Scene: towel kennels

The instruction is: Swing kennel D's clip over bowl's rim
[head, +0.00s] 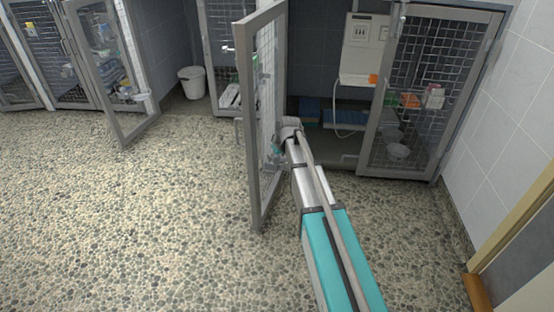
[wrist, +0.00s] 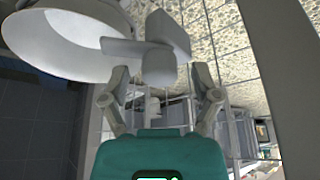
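I cannot tell whether the tab touches the rim. A rounded knob (wrist: 158,66) on the clip shows between the fingers of my gripper (wrist: 160,78), which stand apart on either side of it. In the head view my gripper (head: 275,155) is close beside an open mesh door (head: 250,170), and its fingers are hard to make out.
The open door's frame stands just left of my arm. A white bucket (head: 192,82) stands at the back left. The pebbled floor on the left is clear.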

